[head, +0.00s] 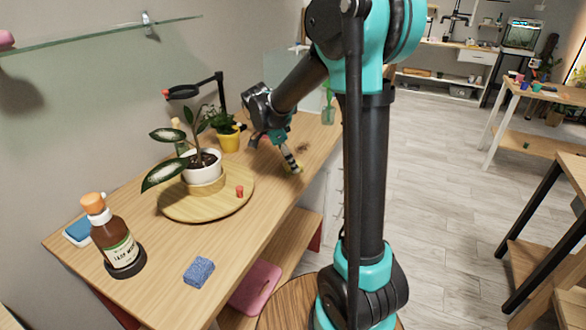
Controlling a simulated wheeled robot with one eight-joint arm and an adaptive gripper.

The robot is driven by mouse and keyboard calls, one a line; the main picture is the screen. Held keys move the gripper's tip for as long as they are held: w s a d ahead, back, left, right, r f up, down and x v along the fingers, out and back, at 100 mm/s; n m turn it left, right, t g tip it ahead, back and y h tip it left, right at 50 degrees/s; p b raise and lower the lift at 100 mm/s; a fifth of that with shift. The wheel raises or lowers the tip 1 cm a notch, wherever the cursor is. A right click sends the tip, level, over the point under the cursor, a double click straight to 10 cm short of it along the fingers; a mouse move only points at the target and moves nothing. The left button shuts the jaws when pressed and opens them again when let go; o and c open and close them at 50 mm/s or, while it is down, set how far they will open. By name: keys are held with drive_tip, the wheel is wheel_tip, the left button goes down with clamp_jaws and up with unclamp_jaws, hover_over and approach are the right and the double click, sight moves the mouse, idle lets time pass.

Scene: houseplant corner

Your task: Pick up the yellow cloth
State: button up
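My gripper (294,168) hangs over the right part of the wooden table in the head view, pointing down and to the right. It is small in the picture, and I cannot tell whether its fingers are open or shut. A small yellowish patch shows at its fingertips, close to the tabletop. I cannot tell whether this patch is the yellow cloth or part of the fingers. No other thing in view clearly looks like a yellow cloth.
On the table (165,268) stand a potted plant (203,162) on a round wooden board (228,203), a yellow pot (228,141), a brown bottle (115,240) and a blue sponge (198,271). A dark patch (303,148) lies beside my gripper. A pink item (256,288) lies below.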

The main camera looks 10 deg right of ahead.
drive_tip(key=shift+d+f, duration=0.3)
drive_tip(key=shift+f, duration=0.35)
drive_tip(key=shift+c, duration=0.5)
drive_tip(key=c, duration=1)
drive_tip(key=shift+r, duration=0.15)
drive_tip(key=shift+c, duration=0.2)
